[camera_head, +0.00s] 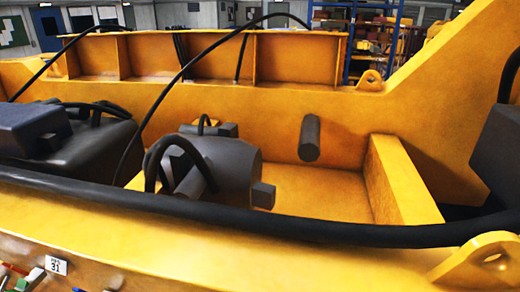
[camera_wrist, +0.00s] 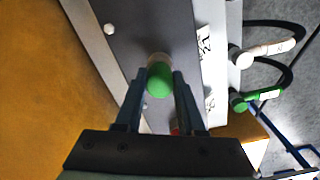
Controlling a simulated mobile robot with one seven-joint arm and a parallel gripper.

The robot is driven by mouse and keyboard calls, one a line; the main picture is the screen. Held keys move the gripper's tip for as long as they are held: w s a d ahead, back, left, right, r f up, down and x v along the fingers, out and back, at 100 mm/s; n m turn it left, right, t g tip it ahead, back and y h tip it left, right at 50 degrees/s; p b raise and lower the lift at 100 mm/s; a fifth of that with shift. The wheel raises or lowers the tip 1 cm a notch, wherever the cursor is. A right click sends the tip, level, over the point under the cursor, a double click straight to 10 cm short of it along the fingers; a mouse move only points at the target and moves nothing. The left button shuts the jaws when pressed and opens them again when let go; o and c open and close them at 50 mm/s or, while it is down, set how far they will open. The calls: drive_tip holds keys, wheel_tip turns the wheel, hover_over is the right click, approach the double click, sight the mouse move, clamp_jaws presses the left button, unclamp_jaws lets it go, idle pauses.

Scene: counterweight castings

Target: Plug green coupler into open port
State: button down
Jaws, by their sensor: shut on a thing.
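The coupler is between the two fingertips, in front of a dark grey panel (camera_wrist: 165,22). I cannot tell whether it touches the panel. No open port can be made out; the held coupler and fingers hide part of the panel. My gripper does not show in the head view.
At right in the wrist view a white coupler (camera_wrist: 268,48) and another green coupler (camera_wrist: 262,95) have black hoses. A white label (camera_wrist: 204,45) is beside the dark panel. In the head view, a black hose (camera_head: 280,229) crosses the yellow frame (camera_head: 240,262); a label (camera_head: 56,265) is lower left.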

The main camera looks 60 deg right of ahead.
drive_tip(key=shift+f, duration=0.2)
drive_tip(key=shift+c, duration=2.2)
unclamp_jaws()
drive_tip(key=shift+r, duration=0.15)
wheel_tip(320, 180, up, 13)
drive_tip(key=b, duration=0.2)
